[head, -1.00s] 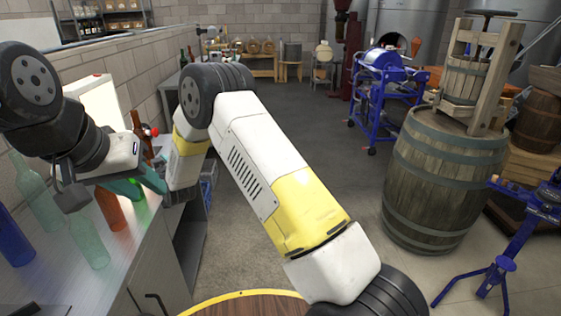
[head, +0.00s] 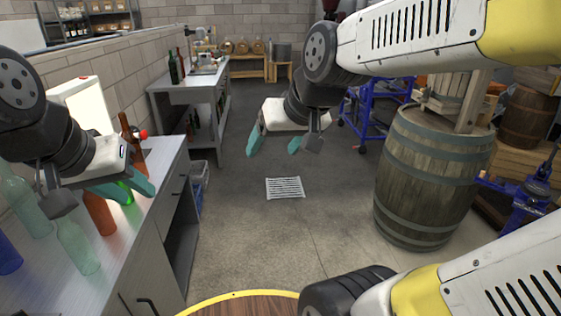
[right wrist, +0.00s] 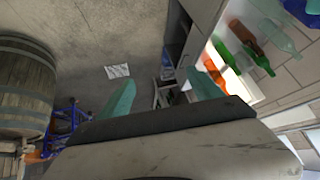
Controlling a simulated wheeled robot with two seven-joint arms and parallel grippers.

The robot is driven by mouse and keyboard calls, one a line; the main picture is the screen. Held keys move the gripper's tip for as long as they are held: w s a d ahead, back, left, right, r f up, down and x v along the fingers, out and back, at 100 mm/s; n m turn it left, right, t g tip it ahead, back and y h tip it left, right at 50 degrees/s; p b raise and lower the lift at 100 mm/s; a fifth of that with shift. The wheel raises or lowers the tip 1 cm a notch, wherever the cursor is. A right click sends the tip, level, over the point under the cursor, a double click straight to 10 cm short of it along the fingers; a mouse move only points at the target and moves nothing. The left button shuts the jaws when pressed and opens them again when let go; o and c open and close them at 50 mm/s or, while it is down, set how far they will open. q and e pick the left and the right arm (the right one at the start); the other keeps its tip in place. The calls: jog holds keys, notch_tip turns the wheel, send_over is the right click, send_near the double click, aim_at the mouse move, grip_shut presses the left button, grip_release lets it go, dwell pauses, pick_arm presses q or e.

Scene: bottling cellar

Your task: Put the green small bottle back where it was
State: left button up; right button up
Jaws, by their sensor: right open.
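The green small bottle (head: 125,194) is on the grey bench at the left, beside an orange bottle (head: 100,213). My left gripper's teal fingers partly hide it in the head view. My right gripper (head: 275,142) is open and empty over the aisle floor, right of the bench. Its fingers also show in the right wrist view (right wrist: 163,94).
Pale green bottles (head: 78,248), a blue bottle (head: 8,258) and a brown bottle (head: 128,130) stand on the bench (head: 150,215). A bright panel (head: 84,105) stands behind them. A barrel (head: 430,180) is at right.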

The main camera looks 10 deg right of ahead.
jog(key=s+d+f+g, duration=0.1)
jog(key=s+d, duration=0.1)
jog(key=s, duration=0.4)
jog(key=shift+s+f+m, duration=0.3)
jog(key=shift+s, duration=0.05)
